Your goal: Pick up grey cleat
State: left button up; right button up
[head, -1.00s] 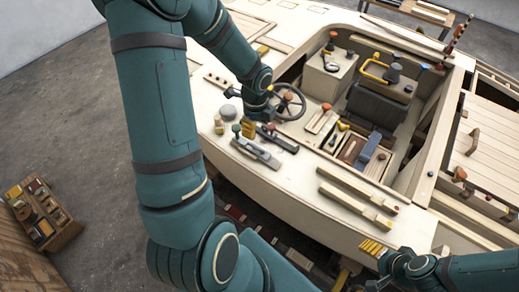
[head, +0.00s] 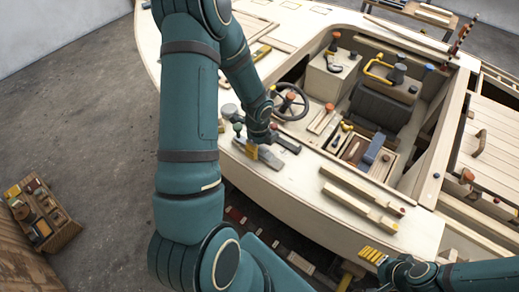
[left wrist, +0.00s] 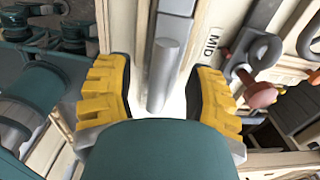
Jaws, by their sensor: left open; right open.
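The grey cleat (head: 268,162) lies on the pale deck near the hull's edge, partly hidden by my gripper in the head view. My left gripper (head: 252,150) is over it, open, with its yellow fingers down. In the left wrist view the cleat's grey rounded bar (left wrist: 163,75) stands between the two spread yellow fingers of the left gripper (left wrist: 164,100), with gaps on both sides. Whether the fingers reach the deck is hidden. My right gripper (head: 373,255) is open and empty at the lower right, by the hull's edge.
A dark fitting (head: 286,144) lies just right of the cleat, and a green-topped knob (head: 238,128) stands to its left. A steering wheel (head: 292,101) is behind. Two wooden strips (head: 362,190) lie to the right.

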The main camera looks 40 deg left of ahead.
pick_arm(q)
grip_shut()
jog(key=shift+r, duration=0.1)
